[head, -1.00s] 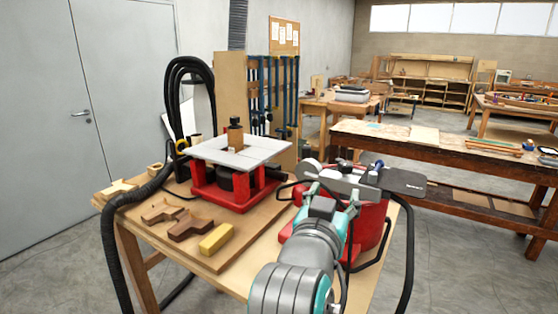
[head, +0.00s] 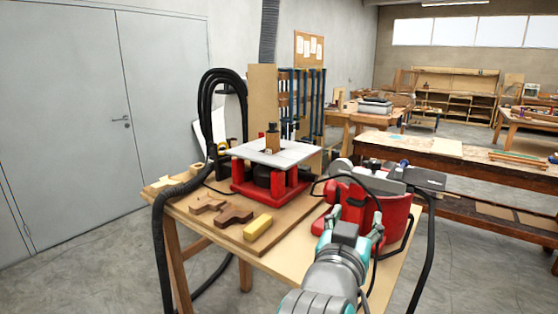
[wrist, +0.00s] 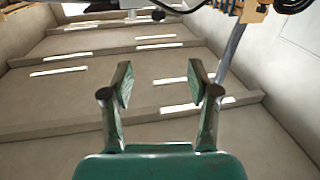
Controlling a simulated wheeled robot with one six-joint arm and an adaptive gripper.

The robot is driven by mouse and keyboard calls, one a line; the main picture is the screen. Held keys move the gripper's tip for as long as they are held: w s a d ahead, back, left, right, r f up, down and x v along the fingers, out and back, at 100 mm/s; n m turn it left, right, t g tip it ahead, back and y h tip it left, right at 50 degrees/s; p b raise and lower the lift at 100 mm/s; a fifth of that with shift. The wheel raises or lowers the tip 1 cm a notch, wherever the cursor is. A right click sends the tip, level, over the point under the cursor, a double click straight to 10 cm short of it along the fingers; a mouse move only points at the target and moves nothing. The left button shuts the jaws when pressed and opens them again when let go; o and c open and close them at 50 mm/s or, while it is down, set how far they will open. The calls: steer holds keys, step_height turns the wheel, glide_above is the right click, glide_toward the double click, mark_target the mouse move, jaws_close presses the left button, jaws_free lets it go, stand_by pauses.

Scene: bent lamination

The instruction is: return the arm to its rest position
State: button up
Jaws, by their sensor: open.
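My gripper (head: 352,212) is in the lower middle of the head view, at the end of my grey and teal arm. It stands over the front right of the wooden table, in front of the red machine (head: 391,213). In the wrist view my gripper (wrist: 163,84) shows two teal-padded fingers spread apart with nothing between them. Behind the fingers are bare pale surfaces with bright strips. In the head view the gripper overlaps the red machine, and I cannot tell how much room lies between them.
A router table (head: 268,182) on red legs stands on a board with wooden pieces and a yellow block (head: 258,227). A black hose (head: 160,245) hangs at the table's left. Workbenches (head: 450,165) stand at the back right. Floor on the left is clear.

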steer(key=s+d+f+n+y, duration=0.1)
steer(key=s+f+n+y, duration=0.25)
steer(key=f, duration=0.95)
steer(key=s+d+f+n+y, duration=0.1)
steer(key=s+f+n+y, duration=0.2)
steer(key=f, duration=0.9)
steer(key=s+f+n+y, duration=0.1)
steer(key=s+f, duration=0.9)
steer(key=s, duration=0.4)
steer(key=s+d+f+m+g, duration=0.1)
steer(key=s+d+m, duration=0.2)
steer(key=s, duration=1.9)
steer(key=shift+s+f+g, duration=0.15)
steer(key=shift+s+g, duration=0.15)
steer(key=shift+s, duration=0.05)
